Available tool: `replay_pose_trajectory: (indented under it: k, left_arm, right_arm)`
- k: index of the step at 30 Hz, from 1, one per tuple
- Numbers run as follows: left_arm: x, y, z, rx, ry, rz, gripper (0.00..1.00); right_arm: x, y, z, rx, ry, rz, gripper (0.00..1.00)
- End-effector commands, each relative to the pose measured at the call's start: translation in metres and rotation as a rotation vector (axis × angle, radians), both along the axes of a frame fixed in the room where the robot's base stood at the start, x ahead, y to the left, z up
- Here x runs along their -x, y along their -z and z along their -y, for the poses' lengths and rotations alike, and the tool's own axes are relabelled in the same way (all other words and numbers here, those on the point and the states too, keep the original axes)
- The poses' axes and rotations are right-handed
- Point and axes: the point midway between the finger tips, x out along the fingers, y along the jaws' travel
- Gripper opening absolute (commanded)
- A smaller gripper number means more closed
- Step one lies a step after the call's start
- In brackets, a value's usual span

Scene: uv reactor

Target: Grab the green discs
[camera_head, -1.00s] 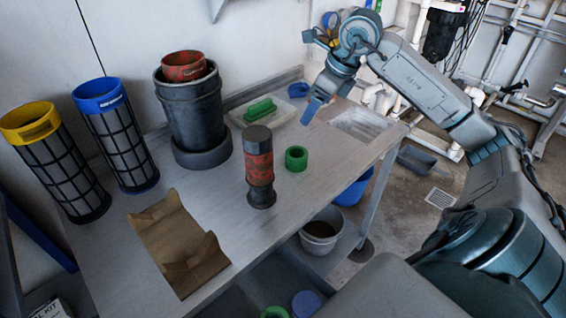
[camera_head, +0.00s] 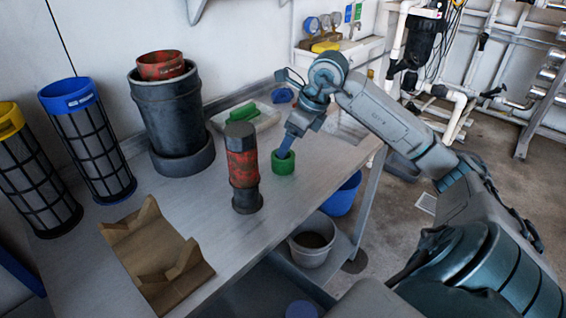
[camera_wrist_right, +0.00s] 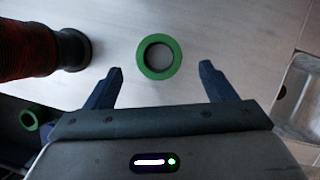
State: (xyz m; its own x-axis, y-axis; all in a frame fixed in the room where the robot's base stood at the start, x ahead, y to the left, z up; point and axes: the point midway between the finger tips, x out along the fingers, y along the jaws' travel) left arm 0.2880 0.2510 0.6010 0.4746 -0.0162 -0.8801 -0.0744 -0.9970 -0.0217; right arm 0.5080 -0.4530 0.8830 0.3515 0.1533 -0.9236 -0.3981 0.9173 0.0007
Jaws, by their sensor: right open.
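A green ring-shaped disc (camera_head: 284,167) stands on the bench, right of the red and black cylinder (camera_head: 242,168). In the right wrist view the green disc (camera_wrist_right: 159,75) lies just ahead of my right gripper (camera_wrist_right: 160,70), centred between the fingertips. The gripper is open and empty, with no visible contact. In the head view my right gripper (camera_head: 286,150) hangs over the disc and partly covers it. A second green disc (camera_wrist_right: 28,119) shows lower left in the right wrist view, on a lower level. My left gripper is not in view.
A white tray (camera_head: 262,125) with a green item stands behind. A black canister (camera_head: 170,110), two mesh filters and a brown cradle (camera_head: 155,255) occupy the left bench. A grey bucket (camera_head: 310,255) and a blue disc (camera_head: 301,309) sit below the bench.

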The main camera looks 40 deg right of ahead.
Motion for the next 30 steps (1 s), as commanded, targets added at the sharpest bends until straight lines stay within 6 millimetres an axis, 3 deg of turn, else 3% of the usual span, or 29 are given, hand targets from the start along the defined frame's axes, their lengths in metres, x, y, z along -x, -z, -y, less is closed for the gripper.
replay_pose_trajectory:
  k: [8,16,26,30]
  left_arm:
    - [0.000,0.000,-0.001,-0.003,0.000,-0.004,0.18]
    - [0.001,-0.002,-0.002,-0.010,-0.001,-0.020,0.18]
    - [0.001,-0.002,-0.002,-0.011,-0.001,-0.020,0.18]
    - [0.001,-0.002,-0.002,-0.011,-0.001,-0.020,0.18]
  right_arm:
    - [-0.007,0.022,-0.004,-0.001,0.000,-0.003,0.77]
    - [-0.018,0.057,-0.010,-0.002,0.000,-0.002,0.77]
    - [-0.021,0.064,-0.011,0.001,0.000,-0.001,0.77]
    - [-0.021,0.064,-0.011,0.001,0.000,-0.001,0.52]
